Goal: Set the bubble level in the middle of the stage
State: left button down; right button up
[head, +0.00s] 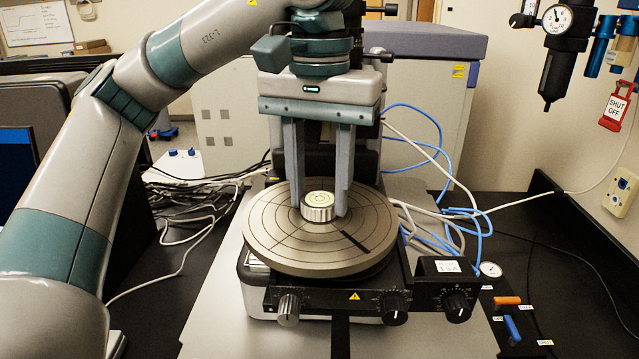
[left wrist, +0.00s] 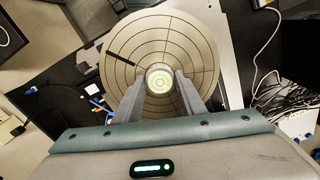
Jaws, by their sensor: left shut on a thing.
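The bubble level (head: 318,207) is a small round silver puck with a ridged side and a pale green-yellow top. It is upright over the middle part of the round stage (head: 270,248), which is marked with rings and radial lines. My left gripper (head: 318,213) points down and is shut on the level, one finger on each side. The left wrist view also shows the level (left wrist: 160,82) between the fingertips, near the centre of the rings on the stage (left wrist: 122,60). I cannot tell whether its base touches the stage. My right gripper is not in view.
A black panel with knobs (head: 395,305) runs along the stage's front. Blue and white cables (head: 440,215) lie to the right, with more cables (head: 190,200) at left. A large grey cabinet (head: 430,120) stands behind. A regulator with a gauge (head: 557,40) hangs at upper right.

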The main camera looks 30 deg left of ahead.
aim_at(320, 200)
pick_arm(q)
jog(key=shift+f, duration=0.15)
jog(key=c, duration=1.2)
grip_release()
jog(key=shift+o, duration=0.2)
notch_tip(320, 200, up, 12)
